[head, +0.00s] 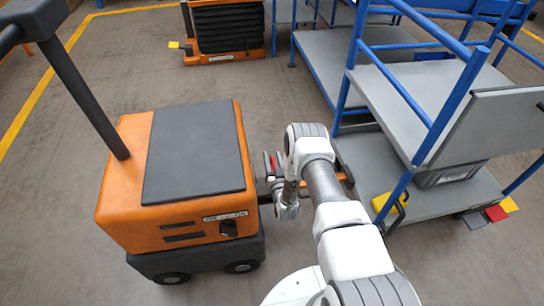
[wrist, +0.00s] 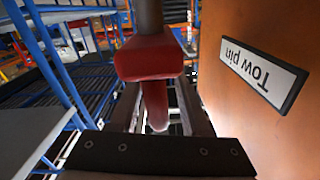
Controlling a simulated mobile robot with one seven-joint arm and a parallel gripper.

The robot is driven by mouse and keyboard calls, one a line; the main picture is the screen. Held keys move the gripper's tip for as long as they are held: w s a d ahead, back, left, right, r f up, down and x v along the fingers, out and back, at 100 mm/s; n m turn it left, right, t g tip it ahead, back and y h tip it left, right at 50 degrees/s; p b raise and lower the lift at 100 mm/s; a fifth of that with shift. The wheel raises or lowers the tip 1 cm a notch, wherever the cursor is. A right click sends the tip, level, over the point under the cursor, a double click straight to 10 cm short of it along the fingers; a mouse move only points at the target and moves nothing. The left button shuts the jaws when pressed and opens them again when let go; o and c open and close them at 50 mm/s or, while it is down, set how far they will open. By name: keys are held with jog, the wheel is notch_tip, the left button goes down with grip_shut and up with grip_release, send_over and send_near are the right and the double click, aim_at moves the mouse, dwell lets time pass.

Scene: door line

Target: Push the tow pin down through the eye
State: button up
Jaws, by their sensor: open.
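The red tow pin (wrist: 150,62) fills the upper middle of the wrist view, with a wide head and a narrower shank. A dark grey post shows above its head in the picture. My gripper (wrist: 156,108) is open, its two fingers reaching away on either side of the pin's shank; contact cannot be told. In the head view a small red part, likely the pin (head: 272,161), shows beside my gripper (head: 274,180), between the orange tug (head: 120,200) and the blue-framed trolley (head: 390,160). The eye cannot be made out; my arm hides part of the hitch.
The tug's orange side stands close on the right in the wrist view, with an upside-down "Tow pin" label (wrist: 262,72). A yellow part (head: 389,207) sits on the trolley's near edge. Another orange machine (head: 225,30) stands behind. Floor left of the tug is clear.

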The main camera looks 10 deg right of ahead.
grip_shut()
jog(key=shift+a, duration=0.1)
dwell(1.3)
